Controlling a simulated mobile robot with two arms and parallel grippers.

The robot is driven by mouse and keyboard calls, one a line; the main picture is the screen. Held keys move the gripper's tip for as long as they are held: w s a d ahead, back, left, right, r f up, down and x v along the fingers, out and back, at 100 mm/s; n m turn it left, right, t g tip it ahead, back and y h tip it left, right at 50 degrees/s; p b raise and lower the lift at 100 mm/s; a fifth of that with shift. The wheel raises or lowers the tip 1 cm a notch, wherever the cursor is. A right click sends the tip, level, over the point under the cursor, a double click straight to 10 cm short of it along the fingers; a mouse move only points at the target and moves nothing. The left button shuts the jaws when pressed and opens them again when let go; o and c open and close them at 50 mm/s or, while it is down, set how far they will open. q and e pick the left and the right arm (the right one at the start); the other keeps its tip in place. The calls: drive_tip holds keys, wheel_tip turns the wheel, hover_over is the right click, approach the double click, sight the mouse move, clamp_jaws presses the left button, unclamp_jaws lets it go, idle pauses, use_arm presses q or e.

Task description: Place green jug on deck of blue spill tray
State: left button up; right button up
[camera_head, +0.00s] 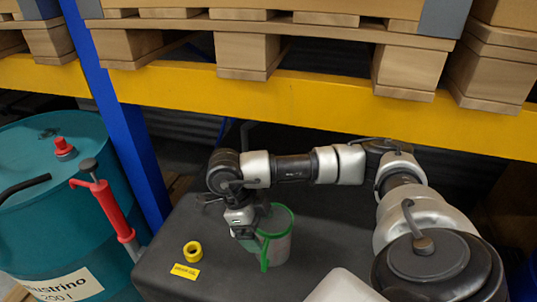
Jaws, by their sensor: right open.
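The green jug (279,244) stands on a dark grey top in the middle of the view. It has a green rim and green handle and a paler, see-through body. My right gripper (248,232) is open at the jug's left side, by the rim and handle. The gripper's body partly hides that side, and I cannot tell whether the fingers touch the jug. I cannot make out the blue spill tray; only a blue patch (524,283) shows at the lower right edge. My left gripper is not in view.
A yellow ring (193,251) and a yellow label (185,271) are on the dark top (222,284), left of the jug. A teal drum (60,215) with a red pump (105,205) stands at left. A blue post and yellow rack beam (300,108) with pallets are behind.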

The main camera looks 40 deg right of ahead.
sight(268, 242)
drive_tip(key=p+x, duration=0.2)
drive_tip(key=x, duration=0.3)
drive_tip(key=shift+d+f, duration=0.1)
drive_tip(key=shift+f, duration=0.25)
drive_tip(key=shift+s+d+f+p, duration=0.15)
drive_tip(key=shift+f+p, duration=0.15)
drive_tip(key=shift+f, duration=0.15)
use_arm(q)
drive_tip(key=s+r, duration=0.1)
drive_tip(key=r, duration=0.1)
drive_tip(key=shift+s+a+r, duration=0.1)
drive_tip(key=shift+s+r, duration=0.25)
use_arm(e)
drive_tip(key=c, duration=0.5)
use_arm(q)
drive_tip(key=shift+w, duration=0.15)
use_arm(e)
drive_tip(key=shift+r, duration=0.1)
drive_tip(key=c, duration=1)
